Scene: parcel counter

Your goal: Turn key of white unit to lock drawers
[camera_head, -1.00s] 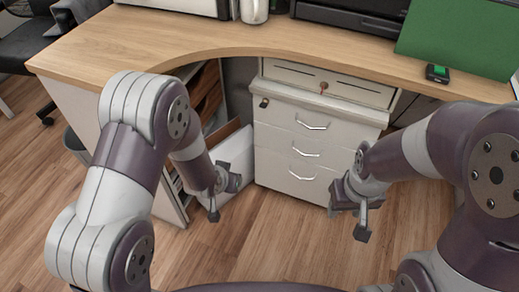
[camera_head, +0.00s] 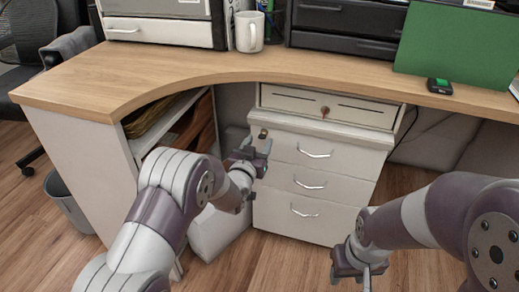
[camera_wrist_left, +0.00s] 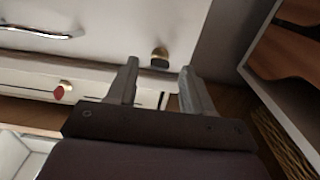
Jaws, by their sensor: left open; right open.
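The white drawer unit (camera_head: 300,175) stands under the counter, its drawers closed. Its small brass and dark key (camera_head: 263,133) sits at the upper left of the front. In the left wrist view the key (camera_wrist_left: 160,57) appears just beyond and between the fingertips. My left gripper (camera_head: 257,150) is open and empty, close to the unit's upper left front. In the left wrist view its two fingers (camera_wrist_left: 159,68) are apart, and contact with the key cannot be made out. My right gripper (camera_head: 355,275) is open, low in front of the unit's right side.
A second key (camera_head: 324,111) with a reddish head is in the shallow drawer (camera_head: 350,110) under the counter, above the unit. A shelf with folders (camera_head: 165,120) is on the left. The counter (camera_head: 180,70) holds a white mug (camera_head: 250,31) and a green board (camera_head: 455,45).

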